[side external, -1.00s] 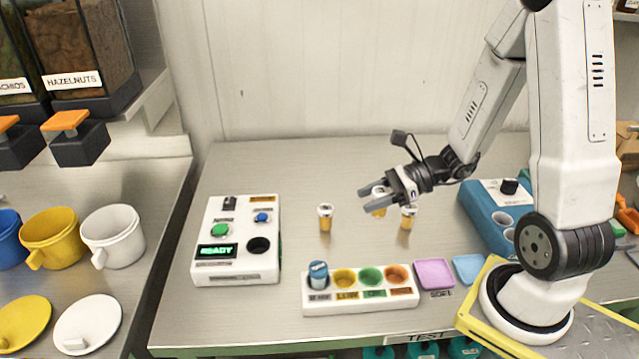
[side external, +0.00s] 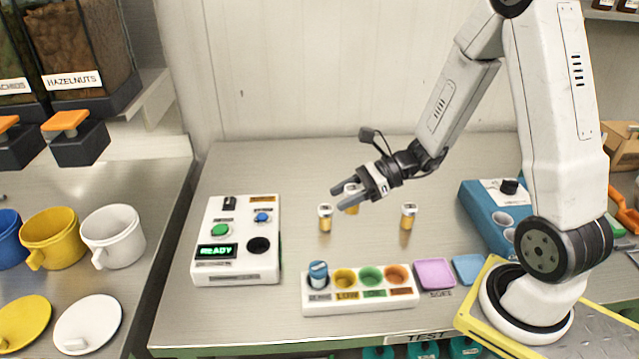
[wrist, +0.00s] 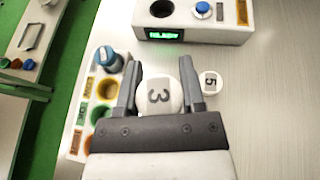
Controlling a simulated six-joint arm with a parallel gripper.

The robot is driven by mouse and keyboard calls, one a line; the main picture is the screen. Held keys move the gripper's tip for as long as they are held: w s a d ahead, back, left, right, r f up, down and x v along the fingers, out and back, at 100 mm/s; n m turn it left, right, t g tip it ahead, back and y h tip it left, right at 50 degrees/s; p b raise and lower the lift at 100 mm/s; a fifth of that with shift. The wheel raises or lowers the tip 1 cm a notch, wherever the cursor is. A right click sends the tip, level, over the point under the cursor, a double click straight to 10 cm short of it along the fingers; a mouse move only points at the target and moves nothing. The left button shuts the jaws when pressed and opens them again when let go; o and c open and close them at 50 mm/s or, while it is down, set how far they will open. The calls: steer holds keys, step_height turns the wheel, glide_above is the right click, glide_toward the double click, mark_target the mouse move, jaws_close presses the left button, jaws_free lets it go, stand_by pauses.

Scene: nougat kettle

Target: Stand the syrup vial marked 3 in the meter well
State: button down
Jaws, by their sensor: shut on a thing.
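The syrup vial marked 3 (wrist: 159,97) is between my gripper's fingers, its white cap with a 3 facing the wrist camera. My gripper (side external: 342,198) is shut on it and holds it over the table; the side view also shows this vial (side external: 352,208), partly hidden by the fingers. The meter (side external: 235,240) is a white box with a dark round well (side external: 258,246), a green READY display and green and blue buttons. The well looks empty. In the wrist view the meter well (wrist: 161,9) is at the top, beyond the fingertips.
A vial marked 5 (wrist: 210,82) stands close beside my right finger. Another amber vial (side external: 408,217) stands further right. A white rack (side external: 360,303) holds a blue-capped vial (side external: 318,275) and coloured wells. Pink (side external: 434,273) and blue pads lie right of it.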

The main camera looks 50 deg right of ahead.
steer(key=w+a+n+g+y, duration=0.1)
steer(key=w+a+n+g, duration=0.1)
steer(key=w+a, duration=0.4)
steer(key=n+g+y, duration=0.1)
glide_above(250, 239)
steer(key=s+a, duration=0.2)
steer(key=shift+s+d, duration=0.1)
steer(key=shift+f, duration=0.1)
steer(key=shift+f, duration=2.75)
steer(key=shift+f, duration=0.65)
steer(key=shift+c, duration=2.4)
jaws_free()
steer(key=shift+d, duration=0.15)
